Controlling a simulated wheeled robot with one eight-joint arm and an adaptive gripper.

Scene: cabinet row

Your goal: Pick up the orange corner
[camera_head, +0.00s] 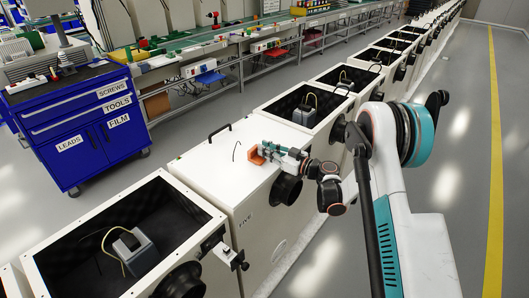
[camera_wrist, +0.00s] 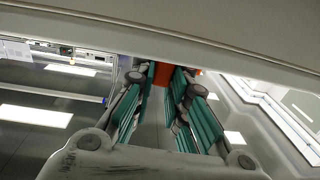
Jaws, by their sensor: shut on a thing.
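The orange corner (camera_head: 256,157) is a small orange piece over the white lid of the closed cabinet marked FIVE. My gripper (camera_head: 264,150), with teal finger pads, reaches in from the right and is shut on it. In the wrist view the two teal-padded fingers (camera_wrist: 165,85) point away from the camera, with the orange corner (camera_wrist: 160,72) at their far ends. The fingers hide part of it. I cannot tell whether its underside touches the lid.
The closed cabinet (camera_head: 205,165) has a black handle (camera_head: 219,131) and a thin dark hook-like piece on its lid. Open dark boxes stand on both sides, the near one (camera_head: 110,245) holding a grey device. A blue tool cart (camera_head: 80,125) stands at left. The right floor is clear.

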